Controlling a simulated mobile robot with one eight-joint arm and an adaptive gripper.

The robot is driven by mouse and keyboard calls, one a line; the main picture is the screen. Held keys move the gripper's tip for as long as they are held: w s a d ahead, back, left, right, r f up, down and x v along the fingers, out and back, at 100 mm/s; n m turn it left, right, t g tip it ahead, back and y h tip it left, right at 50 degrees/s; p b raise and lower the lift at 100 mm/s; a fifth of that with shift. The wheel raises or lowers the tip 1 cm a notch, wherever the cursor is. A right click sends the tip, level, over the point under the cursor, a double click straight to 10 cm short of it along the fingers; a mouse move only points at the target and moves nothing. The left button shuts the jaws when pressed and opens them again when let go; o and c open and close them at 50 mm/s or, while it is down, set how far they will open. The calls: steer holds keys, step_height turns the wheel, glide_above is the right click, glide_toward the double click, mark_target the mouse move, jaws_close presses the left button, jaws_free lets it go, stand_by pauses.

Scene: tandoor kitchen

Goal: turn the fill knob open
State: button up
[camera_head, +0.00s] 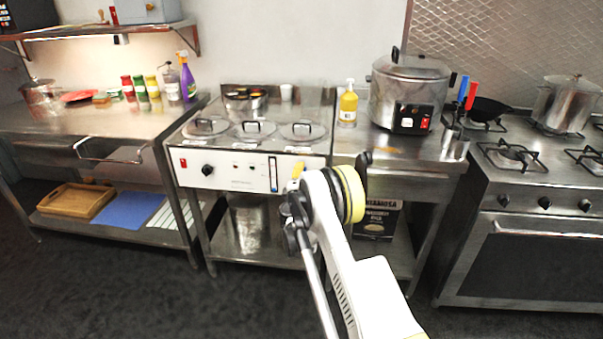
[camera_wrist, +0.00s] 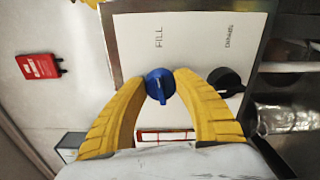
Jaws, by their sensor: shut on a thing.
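The fill knob (camera_wrist: 159,86) is a small blue knob on a white panel (camera_wrist: 190,45), beside the printed word FILL, in the wrist view. My gripper (camera_wrist: 160,82) has its two yellow fingers on either side of this knob and is shut on it. The knob's blue handle part points down in the picture, between the fingers. In the head view, a yellow part of my gripper (camera_head: 298,170) shows at the right end of the white front panel (camera_head: 235,172) of the steam-table unit. My arm hides the fill knob there.
A black knob (camera_wrist: 224,80) sits right beside the right finger in the wrist view. A red labelled box (camera_wrist: 38,66) is at left. In the head view, a counter with a cooker (camera_head: 408,90) and a yellow bottle (camera_head: 348,105) stands right of the unit; a stove (camera_head: 525,220) is farther right.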

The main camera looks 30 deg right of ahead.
steer(key=shift+m, duration=0.8)
steer(key=o, duration=1.2)
steer(key=v, duration=1.2)
